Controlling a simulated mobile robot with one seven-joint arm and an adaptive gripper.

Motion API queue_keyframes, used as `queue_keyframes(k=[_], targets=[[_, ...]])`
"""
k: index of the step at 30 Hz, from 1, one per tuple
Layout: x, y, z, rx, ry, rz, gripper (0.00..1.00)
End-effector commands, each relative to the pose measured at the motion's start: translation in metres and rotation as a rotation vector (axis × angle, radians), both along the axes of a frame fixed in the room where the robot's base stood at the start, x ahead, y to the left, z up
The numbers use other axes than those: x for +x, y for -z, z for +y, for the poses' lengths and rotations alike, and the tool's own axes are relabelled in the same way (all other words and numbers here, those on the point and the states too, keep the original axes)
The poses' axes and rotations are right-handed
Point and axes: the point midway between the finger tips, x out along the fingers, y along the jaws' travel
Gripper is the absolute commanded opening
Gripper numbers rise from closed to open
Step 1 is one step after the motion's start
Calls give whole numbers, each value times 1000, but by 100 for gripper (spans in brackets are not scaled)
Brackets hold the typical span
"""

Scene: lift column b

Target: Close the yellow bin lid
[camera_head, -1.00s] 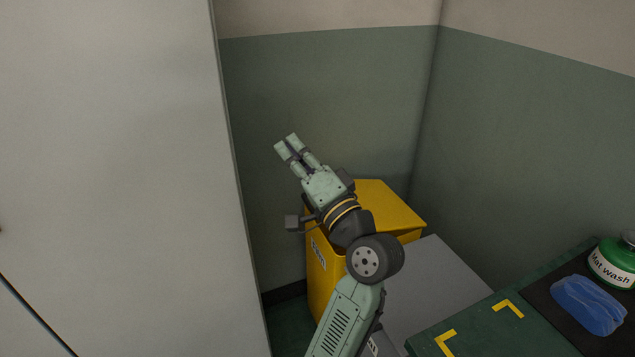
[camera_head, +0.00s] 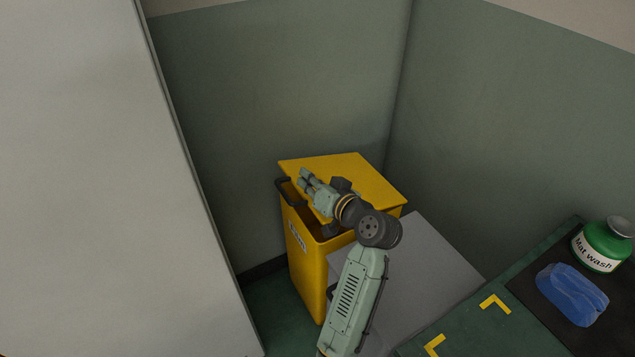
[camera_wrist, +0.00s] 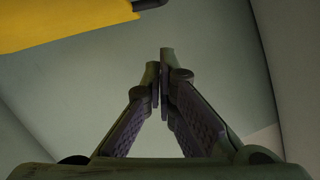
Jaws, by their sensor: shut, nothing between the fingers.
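The yellow bin (camera_head: 304,268) stands in the corner, with a label on its front. Its yellow lid (camera_head: 345,167) is partly open, and a dark gap shows between the lid and the front rim. A dark handle (camera_head: 283,184) is at the lid's left side. My gripper (camera_head: 303,179) is shut and empty, in front of the lid near its left edge; I cannot tell whether it touches. The wrist view shows the shut fingers (camera_wrist: 161,62) and a yellow part of the bin (camera_wrist: 60,20) at upper left. My arm hides part of the bin's right side.
A tall pale panel (camera_head: 90,180) stands on the left. A grey surface (camera_head: 430,255) lies right of the bin. A green bench (camera_head: 470,330) at lower right holds a green Mat wash bottle (camera_head: 603,246) and a blue cloth (camera_head: 572,293). Walls close in behind.

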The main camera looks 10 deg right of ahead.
Motion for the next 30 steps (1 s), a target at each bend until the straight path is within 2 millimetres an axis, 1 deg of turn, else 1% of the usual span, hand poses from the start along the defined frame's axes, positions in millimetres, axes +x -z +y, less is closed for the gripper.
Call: queue_keyframes(k=[1, 4, 7, 12, 16, 26, 29, 30], targets=[[10, -1, 7, 1, -5, 1, 0], [27, 4, 17, 2, -4, 1, 0], [22, 23, 23, -1, -3, 5, 0], [19, 37, 29, -1, -1, 2, 0], [18, 41, 31, -1, 0, -1, 0], [18, 43, 31, -2, 1, -1, 0], [17, 53, 33, -19, 1, -8, 0], [16, 60, 35, -33, 1, -12, 0]])
